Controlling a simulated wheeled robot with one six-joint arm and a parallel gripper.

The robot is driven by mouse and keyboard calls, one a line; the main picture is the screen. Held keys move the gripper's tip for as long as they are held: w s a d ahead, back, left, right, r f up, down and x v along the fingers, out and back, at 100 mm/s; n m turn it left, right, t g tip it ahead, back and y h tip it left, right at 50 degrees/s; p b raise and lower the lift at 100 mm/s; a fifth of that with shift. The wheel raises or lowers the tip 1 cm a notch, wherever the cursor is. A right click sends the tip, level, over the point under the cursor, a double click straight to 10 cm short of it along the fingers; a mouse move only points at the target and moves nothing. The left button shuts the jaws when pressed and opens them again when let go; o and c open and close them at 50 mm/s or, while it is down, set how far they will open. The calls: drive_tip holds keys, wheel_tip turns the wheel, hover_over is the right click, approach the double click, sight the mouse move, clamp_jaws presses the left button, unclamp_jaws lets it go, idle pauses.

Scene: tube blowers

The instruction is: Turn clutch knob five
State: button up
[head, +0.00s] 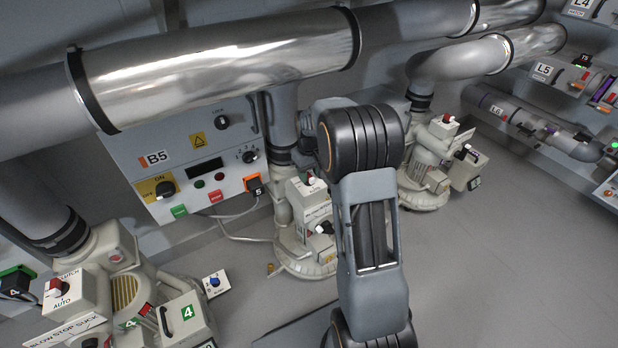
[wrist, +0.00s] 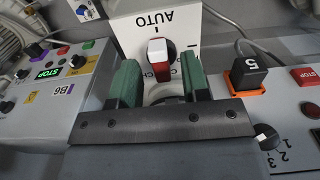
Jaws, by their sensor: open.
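The clutch knob (wrist: 158,52), white on top with red below, stands on a white panel (wrist: 186,22) lettered AUTO in the wrist view. My gripper (wrist: 160,66) is open, with one green finger on each side of the knob and gaps visible between. Whether the fingertips reach down around it I cannot tell. My arm covers the blower's right part, and my gripper's fingers are hidden there.
The B5 control panel (head: 190,160) stands left of the middle blower, with a cable hanging below it. Blower 4 (head: 125,275) is at lower left, another blower (head: 424,180) at right. A large shiny pipe (head: 220,70) crosses above. Floor at right is clear.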

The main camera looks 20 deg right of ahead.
drive_tip(key=shift+f, duration=0.55)
drive_tip(key=shift+c, duration=0.3)
clamp_jaws()
